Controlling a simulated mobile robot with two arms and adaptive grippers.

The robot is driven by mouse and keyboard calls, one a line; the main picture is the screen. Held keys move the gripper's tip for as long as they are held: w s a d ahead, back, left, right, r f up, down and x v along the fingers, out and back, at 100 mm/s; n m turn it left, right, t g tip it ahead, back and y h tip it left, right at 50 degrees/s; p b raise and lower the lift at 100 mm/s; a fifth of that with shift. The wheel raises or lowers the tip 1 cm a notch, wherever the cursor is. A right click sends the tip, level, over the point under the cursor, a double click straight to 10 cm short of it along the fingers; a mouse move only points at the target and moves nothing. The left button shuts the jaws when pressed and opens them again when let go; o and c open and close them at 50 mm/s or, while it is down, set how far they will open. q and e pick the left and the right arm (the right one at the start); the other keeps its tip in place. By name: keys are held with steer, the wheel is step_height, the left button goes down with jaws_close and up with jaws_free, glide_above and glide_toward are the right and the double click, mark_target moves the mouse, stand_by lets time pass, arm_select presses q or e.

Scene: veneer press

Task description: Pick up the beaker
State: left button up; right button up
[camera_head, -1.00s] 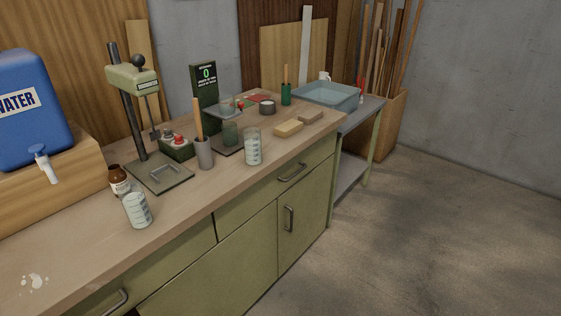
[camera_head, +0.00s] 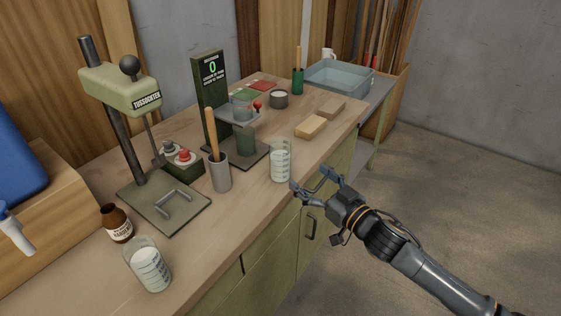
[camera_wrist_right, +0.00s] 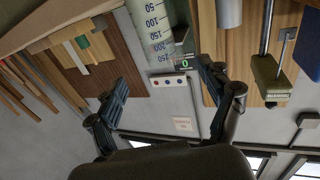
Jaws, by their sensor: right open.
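A clear beaker (camera_head: 280,161) with white graduations stands upright on the bench near its front edge. A second similar beaker (camera_head: 150,268) stands further left, near a brown bottle. My right gripper (camera_head: 309,182) is open and empty, just right of the first beaker at the bench edge, apart from it. In the right wrist view, a graduated beaker (camera_wrist_right: 152,32) shows beyond the gap between my open fingers (camera_wrist_right: 163,76). My left gripper is not in view.
The wooden bench top (camera_head: 215,245) also holds a press stand (camera_head: 165,205), a grey cup with a wooden handle (camera_head: 219,174), a small platform device (camera_head: 245,145) behind the first beaker, and tan blocks (camera_head: 311,127). A blue-grey tray (camera_head: 340,77) sits beyond.

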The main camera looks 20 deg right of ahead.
mark_target(286, 156)
steer(key=p+x, duration=0.1)
steer(key=x, duration=0.6)
steer(key=shift+w, duration=0.35)
steer(key=shift+w+a+r, duration=0.1)
steer(key=shift+w+a, duration=0.05)
steer(key=shift+w, duration=0.2)
steer(key=p+x, duration=0.1)
steer(key=x, duration=0.3)
steer(key=shift+w, duration=0.25)
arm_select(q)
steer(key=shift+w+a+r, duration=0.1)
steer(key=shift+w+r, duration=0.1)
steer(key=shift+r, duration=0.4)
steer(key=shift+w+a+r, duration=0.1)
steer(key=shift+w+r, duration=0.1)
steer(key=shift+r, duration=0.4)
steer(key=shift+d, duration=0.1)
arm_select(e)
steer(key=c, duration=1.5)
steer(key=shift+o, duration=0.2)
